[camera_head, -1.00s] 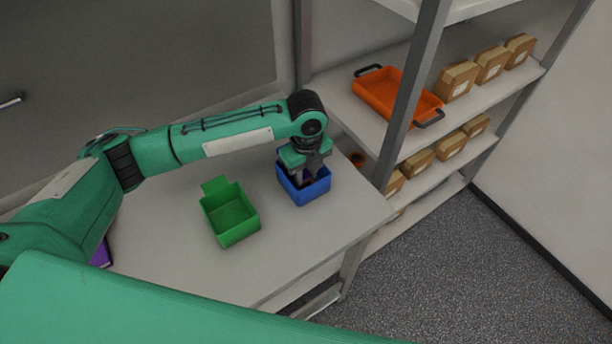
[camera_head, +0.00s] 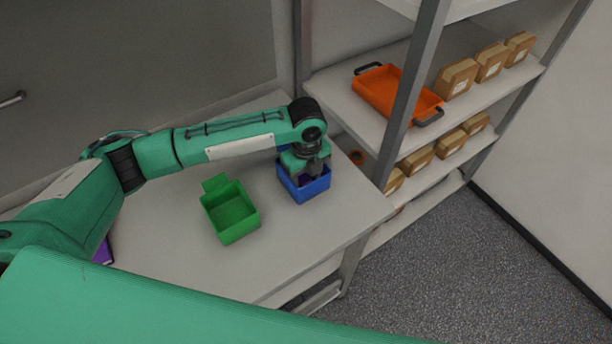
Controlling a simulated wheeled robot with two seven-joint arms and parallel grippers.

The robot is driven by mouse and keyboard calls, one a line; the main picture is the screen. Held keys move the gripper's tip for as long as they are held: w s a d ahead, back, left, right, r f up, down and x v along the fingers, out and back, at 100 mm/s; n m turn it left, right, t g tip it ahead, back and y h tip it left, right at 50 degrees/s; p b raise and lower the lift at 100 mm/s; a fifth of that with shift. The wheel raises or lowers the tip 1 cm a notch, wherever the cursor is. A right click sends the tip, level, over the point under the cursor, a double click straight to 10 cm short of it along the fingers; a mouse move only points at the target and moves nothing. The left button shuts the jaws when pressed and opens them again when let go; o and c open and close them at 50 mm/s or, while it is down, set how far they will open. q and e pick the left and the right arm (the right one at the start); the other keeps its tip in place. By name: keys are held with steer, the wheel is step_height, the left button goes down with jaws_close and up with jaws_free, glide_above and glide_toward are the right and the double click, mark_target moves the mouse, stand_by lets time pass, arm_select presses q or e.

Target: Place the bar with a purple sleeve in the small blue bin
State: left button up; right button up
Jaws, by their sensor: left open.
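The small blue bin (camera_head: 311,190) stands on the light worktop near its right end. My left gripper (camera_head: 305,178) points down into this bin from above, and its fingertips are below the rim. It is open. A small dark purple patch shows between the gripper and the bin's front wall. It may be part of the purple-sleeved bar, but the gripper and bin walls hide most of it. I cannot tell how the bar lies or whether a finger touches it. My right gripper is out of view.
An open, empty green bin (camera_head: 231,218) stands left of the blue bin. A purple object (camera_head: 103,252) is partly hidden behind my left arm. A shelf rack on the right holds an orange tray (camera_head: 379,91) and several brown boxes. The worktop's front is clear.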

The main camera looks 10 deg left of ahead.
mark_target(306, 181)
arm_select(q)
step_height(306, 181, up, 12)
steer(key=b, duration=0.2)
stand_by(0.5)
steer(key=shift+f, duration=0.1)
